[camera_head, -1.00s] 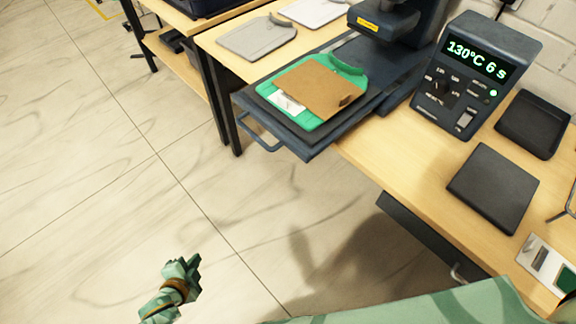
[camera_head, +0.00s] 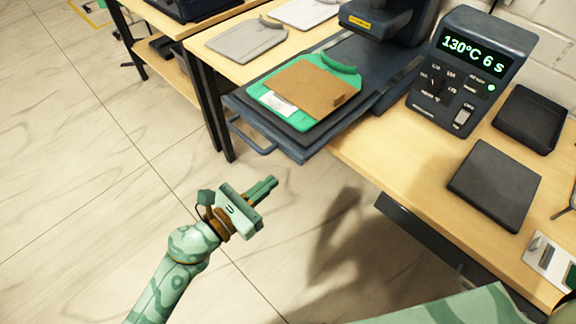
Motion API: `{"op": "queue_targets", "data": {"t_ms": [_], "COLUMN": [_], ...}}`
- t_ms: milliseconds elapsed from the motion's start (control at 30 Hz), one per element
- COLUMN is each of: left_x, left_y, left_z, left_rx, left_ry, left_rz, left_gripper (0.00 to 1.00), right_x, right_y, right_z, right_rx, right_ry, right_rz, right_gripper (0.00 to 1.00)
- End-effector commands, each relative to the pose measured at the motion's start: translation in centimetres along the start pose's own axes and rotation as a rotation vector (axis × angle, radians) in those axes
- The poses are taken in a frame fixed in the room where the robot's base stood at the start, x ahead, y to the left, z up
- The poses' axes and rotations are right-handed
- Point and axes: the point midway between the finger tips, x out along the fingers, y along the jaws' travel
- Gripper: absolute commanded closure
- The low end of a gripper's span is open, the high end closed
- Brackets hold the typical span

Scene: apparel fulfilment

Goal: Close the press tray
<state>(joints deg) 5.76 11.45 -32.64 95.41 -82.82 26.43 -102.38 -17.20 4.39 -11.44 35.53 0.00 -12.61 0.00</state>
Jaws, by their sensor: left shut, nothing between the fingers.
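The press tray (camera_head: 295,147) is a dark flat drawer pulled out of the heat press (camera_head: 389,28) toward the lower left. A curved handle (camera_head: 248,142) is on its front edge. On the tray lies a green garment (camera_head: 340,82) with a brown sheet (camera_head: 309,88) and a small white piece over it. My left gripper (camera_head: 268,188) is below the tray over the floor, its fingers shut and empty, pointing to the right. It is apart from the handle. My right gripper is not in view.
A control box (camera_head: 470,65) reading 130°C 6 s stands right of the press. Grey folded garments (camera_head: 246,40) lie at the back left.

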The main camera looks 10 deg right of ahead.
Motion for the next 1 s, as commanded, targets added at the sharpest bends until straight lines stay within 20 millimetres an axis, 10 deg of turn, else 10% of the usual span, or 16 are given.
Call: {"op": "queue_targets", "data": {"t_ms": [400,1000], "left_x": [6.3,6.8], "left_y": [0.0,0.0], "left_z": [-0.1,-0.1], "left_rx": [-0.003,-0.003], "left_ry": [-0.001,0.0], "left_rz": [0.0,0.001], "left_gripper": [1.0,1.0], "right_x": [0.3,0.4], "right_y": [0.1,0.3], "right_z": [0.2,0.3], "right_rx": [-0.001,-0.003], "right_ry": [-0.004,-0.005], "right_rz": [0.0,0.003], "right_gripper": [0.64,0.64]}}
